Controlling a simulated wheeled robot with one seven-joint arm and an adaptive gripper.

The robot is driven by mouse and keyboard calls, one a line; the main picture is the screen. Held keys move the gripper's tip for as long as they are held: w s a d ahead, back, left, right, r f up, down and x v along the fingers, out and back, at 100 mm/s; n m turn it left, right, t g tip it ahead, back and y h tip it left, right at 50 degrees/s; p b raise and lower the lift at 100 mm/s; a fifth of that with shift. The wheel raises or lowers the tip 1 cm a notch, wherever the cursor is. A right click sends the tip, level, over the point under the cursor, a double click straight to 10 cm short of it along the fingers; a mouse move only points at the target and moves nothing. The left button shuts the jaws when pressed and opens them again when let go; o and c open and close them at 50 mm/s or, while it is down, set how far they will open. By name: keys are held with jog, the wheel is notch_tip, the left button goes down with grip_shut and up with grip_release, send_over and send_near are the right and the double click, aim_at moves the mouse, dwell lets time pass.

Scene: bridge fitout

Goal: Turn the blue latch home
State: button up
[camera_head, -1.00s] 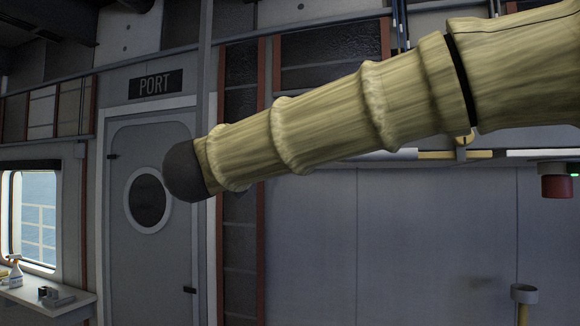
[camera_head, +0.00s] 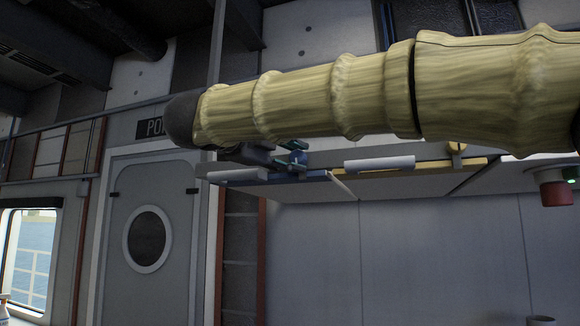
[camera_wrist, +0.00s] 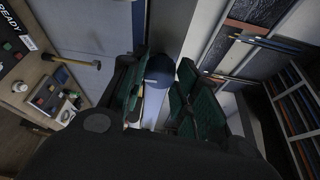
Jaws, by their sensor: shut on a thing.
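The blue latch (camera_wrist: 160,68) lies between the two dark green fingers of my gripper (camera_wrist: 158,92) in the wrist view. My gripper is shut on it. In the head view the blue latch (camera_head: 298,157) shows as a small blue piece above a blue-edged overhead panel (camera_head: 290,181). My gripper (camera_head: 282,160) reaches it there from the left, partly hidden behind my arm. The latch's exact angle is hard to tell.
A yellow-edged panel (camera_head: 420,172) with a yellow latch (camera_head: 457,148) sits to the right. White grab bars (camera_head: 380,163) run along the panel fronts. A red fixture (camera_head: 555,190) hangs at far right. A grey door (camera_head: 145,270) is at left.

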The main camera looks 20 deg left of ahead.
jog(key=shift+m, duration=0.5)
jog(key=shift+b, duration=0.3)
jog(key=o, duration=1)
jog(key=v, duration=1.2)
jog(key=shift+d+r, duration=0.1)
jog(key=shift+r, duration=0.05)
